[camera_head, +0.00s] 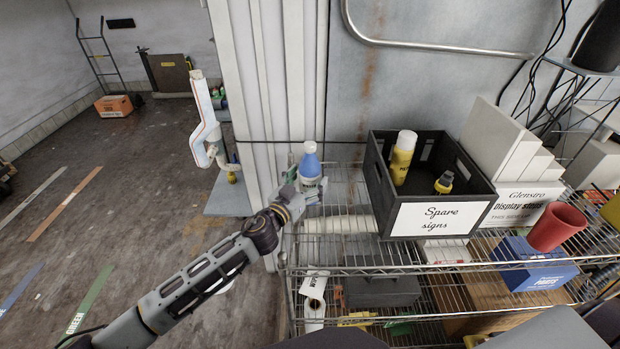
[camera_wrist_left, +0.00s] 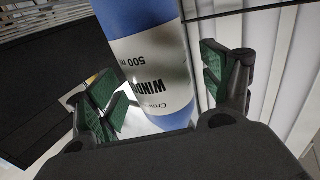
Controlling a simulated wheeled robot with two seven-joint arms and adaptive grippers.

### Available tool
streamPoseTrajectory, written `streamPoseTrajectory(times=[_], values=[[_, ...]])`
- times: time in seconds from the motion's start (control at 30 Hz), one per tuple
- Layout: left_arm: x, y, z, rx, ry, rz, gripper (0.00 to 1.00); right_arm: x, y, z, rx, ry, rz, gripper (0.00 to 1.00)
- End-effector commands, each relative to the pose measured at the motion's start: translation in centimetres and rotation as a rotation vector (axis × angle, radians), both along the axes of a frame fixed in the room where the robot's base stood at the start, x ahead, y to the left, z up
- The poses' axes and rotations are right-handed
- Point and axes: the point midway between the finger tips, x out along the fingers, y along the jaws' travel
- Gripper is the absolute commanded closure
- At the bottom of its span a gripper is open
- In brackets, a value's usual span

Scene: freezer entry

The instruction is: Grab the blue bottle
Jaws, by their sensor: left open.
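The blue bottle (camera_head: 310,162) with a pale label stands upright at the left end of the wire shelf's top. My left gripper (camera_head: 299,193) is at the bottle, and its fingers hide part of the bottle's lower body in the head view. In the left wrist view the bottle (camera_wrist_left: 150,50) fills the space ahead of the open left gripper (camera_wrist_left: 165,92). One finger is on each side of it, with a visible gap at the left. I cannot tell how far the bottle reaches between the pads. My right gripper is not in view.
A dark crate (camera_head: 440,215) marked "Spare signs" holds yellow containers, right of the bottle. A red cup (camera_head: 557,227) and a blue box (camera_head: 533,265) stand farther right. The wire shelf (camera_head: 400,260) has paper rolls below. White ribbed panels (camera_head: 275,75) rise behind the bottle.

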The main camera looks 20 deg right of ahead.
Motion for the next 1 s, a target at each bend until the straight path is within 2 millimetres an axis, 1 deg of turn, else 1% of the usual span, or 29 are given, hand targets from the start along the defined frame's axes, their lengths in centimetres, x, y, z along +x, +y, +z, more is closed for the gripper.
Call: streamPoseTrajectory(times=[0.13, 0.27, 0.37, 0.73, 0.77, 1.0], values=[[0.7, -0.8, 0.1, 0.000, -0.001, 0.000, 0.19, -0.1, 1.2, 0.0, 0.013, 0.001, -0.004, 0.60], [1.0, -1.1, 0.0, 0.000, 0.000, 0.001, 0.19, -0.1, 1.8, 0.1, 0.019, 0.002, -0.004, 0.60], [1.1, -1.1, 0.0, -0.001, 0.000, 0.000, 0.19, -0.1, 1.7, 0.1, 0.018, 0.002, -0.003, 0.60], [1.1, -1.1, 0.0, 0.000, 0.000, 0.001, 0.19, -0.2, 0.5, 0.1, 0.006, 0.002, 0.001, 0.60], [1.1, -1.1, 0.0, 0.000, 0.000, 0.000, 0.20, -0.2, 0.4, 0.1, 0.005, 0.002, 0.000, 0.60], [1.1, -1.1, 0.0, 0.000, 0.000, 0.000, 0.51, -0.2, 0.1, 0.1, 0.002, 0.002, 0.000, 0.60]])
